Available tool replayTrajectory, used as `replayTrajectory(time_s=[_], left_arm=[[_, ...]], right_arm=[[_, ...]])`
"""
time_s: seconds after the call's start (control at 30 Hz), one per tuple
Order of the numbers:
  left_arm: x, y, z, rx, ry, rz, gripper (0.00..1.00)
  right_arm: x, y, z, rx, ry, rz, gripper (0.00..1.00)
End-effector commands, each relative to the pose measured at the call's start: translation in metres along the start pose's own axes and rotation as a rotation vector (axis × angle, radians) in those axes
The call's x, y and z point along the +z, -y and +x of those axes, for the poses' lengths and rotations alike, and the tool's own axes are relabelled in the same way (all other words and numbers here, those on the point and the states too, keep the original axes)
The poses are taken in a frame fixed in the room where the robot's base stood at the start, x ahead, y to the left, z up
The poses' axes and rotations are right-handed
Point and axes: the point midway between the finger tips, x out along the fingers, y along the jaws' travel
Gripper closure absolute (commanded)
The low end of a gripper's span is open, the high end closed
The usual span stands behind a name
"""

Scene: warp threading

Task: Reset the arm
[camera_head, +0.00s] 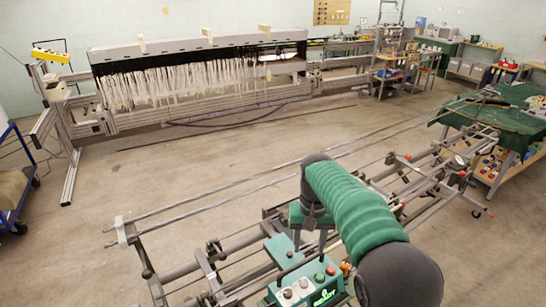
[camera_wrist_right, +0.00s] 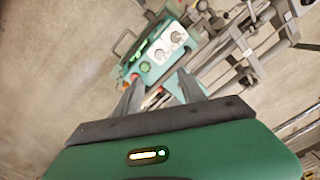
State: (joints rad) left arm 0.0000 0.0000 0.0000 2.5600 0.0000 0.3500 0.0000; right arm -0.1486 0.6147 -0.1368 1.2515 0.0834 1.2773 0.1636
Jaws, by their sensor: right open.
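My right arm (camera_head: 350,210) comes in from the bottom right in a green padded sleeve with dark joints. My right gripper (camera_head: 309,243) points down above the frame, just behind the green control box (camera_head: 283,249). In the right wrist view my right gripper (camera_wrist_right: 160,93) has its two dark fingers apart with nothing between them. The control box (camera_wrist_right: 151,67) with its knobs and buttons shows beyond the fingertips; whether they touch it I cannot tell. My left gripper is not in view.
A long metal rail frame (camera_head: 232,187) runs from the lower left to the upper right. A green-covered table (camera_head: 508,115) stands at its far right end. A loom with hanging white threads (camera_head: 190,80) stands along the back wall. The floor (camera_head: 190,165) between is mostly clear.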

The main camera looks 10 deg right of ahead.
Motion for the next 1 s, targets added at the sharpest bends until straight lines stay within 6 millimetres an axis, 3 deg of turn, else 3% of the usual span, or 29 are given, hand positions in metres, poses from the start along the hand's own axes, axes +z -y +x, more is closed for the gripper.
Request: replayTrajectory(time_s=[0.17,0.4,0.5,0.57,0.7,1.0], left_arm=[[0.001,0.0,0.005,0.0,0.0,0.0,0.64],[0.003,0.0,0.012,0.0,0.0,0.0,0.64],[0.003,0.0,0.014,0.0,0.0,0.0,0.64],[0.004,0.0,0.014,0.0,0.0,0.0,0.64],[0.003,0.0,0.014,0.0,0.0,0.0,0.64],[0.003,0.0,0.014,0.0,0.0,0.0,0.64]], right_arm=[[0.036,-0.021,0.025,-0.015,-0.045,-0.013,0.52],[0.145,-0.052,0.083,-0.024,-0.166,-0.093,0.52],[0.185,-0.061,0.101,-0.02,-0.203,-0.125,0.52],[0.201,-0.064,0.108,-0.018,-0.217,-0.139,0.52],[0.216,-0.067,0.115,-0.016,-0.231,-0.152,0.52],[0.216,-0.067,0.115,-0.016,-0.229,-0.151,0.52]])
